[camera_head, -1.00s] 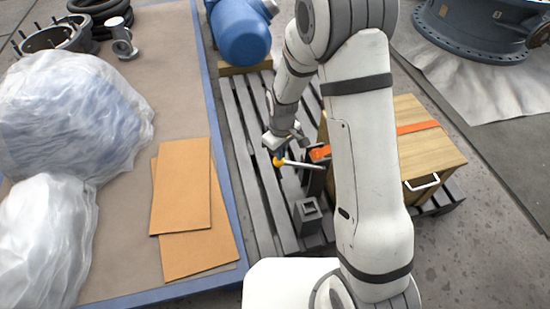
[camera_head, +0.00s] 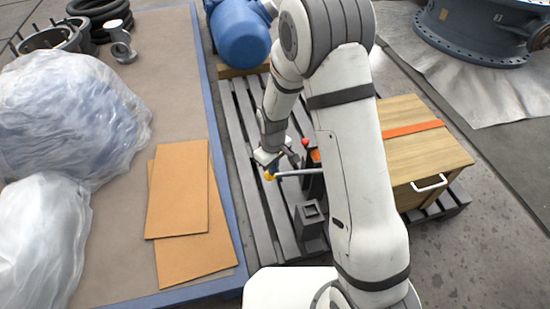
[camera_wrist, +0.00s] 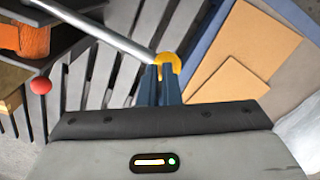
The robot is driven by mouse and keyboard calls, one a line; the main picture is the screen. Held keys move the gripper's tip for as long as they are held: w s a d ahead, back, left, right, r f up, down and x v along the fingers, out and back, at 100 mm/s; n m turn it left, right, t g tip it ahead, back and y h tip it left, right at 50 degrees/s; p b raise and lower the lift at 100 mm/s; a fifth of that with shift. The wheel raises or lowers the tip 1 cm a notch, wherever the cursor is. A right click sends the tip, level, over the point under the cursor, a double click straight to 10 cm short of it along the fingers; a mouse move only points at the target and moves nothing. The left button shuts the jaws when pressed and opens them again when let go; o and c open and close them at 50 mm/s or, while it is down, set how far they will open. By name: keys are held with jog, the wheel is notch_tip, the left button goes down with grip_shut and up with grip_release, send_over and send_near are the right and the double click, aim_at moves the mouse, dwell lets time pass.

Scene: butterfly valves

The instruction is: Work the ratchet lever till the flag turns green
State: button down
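The ratchet lever (camera_head: 292,173) is a silver rod with a yellow end. In the head view it sticks out to the left from behind my arm, roughly level. In the wrist view the lever (camera_wrist: 105,32) runs from the upper left to its yellow end (camera_wrist: 168,64). My gripper (camera_wrist: 165,72) has its two blue fingers close together at that yellow end and looks shut on it. A small red ball (camera_wrist: 40,85) shows left of the fingers, and also in the head view (camera_head: 305,142); I cannot tell whether it is the flag. No green flag shows. My arm hides most of the ratchet.
A wooden crate (camera_head: 425,155) with an orange strap stands on the grey slatted pallet (camera_head: 240,130). A grey square post (camera_head: 311,215) stands just in front of the lever. A blue motor (camera_head: 238,35) is behind. Cardboard sheets (camera_head: 178,190) lie to the left.

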notch_tip(320, 180, up, 7)
jog(key=d+p, duration=0.2)
jog(key=p, duration=0.2)
jog(key=shift+w+d+r+p, duration=0.15)
jog(key=shift+w+d+p, duration=0.2)
jog(key=shift+w+p, duration=0.05)
notch_tip(320, 180, up, 6)
jog(key=p, duration=0.4)
dwell(0.6)
